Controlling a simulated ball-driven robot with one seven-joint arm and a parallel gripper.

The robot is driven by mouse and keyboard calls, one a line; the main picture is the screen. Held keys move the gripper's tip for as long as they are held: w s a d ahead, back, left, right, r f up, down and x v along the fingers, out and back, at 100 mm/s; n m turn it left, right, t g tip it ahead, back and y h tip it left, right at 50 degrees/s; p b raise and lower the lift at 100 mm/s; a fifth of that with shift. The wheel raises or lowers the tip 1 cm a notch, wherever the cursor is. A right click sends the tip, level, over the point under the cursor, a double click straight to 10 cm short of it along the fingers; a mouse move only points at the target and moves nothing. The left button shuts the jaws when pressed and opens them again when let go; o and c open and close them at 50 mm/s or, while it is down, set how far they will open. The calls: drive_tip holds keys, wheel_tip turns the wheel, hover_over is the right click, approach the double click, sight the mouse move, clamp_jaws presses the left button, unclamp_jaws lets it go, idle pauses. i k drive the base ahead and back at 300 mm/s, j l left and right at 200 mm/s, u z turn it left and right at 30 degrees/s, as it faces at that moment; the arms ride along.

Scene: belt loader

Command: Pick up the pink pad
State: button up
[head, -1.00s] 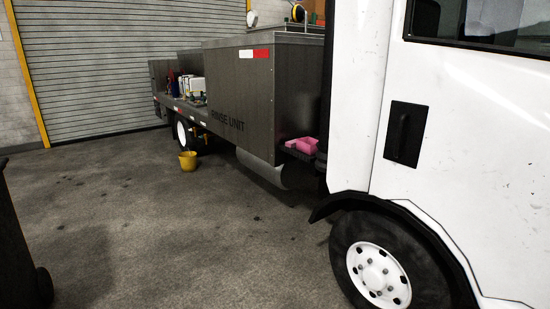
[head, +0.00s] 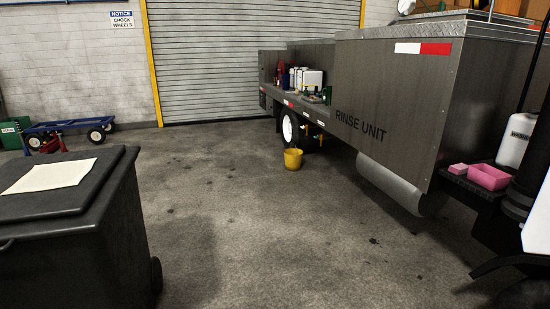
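A small flat pink block, which looks like the pink pad (head: 458,169), lies on a dark step behind the truck cab at the right of the head view. A larger pink open tub (head: 489,178) sits just to its right on the same step. The two are close together; I cannot tell whether they touch. My gripper is not in view.
The grey rinse unit (head: 390,95) stands left of the step, with a white jug (head: 516,138) behind the tub. A dark wheeled bin (head: 75,225) is at left. The floor between is clear.

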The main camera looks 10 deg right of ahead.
sight(457, 170)
drive_tip(key=i+z, duration=0.15)
drive_tip(key=i, duration=0.3)
drive_tip(key=i+j+z, duration=0.15)
drive_tip(key=i, duration=0.25)
drive_tip(key=i+j+z, duration=0.1)
drive_tip(key=i, duration=0.35)
drive_tip(key=i+j+z, duration=0.15)
drive_tip(key=i, duration=0.25)
drive_tip(key=j, duration=0.1)
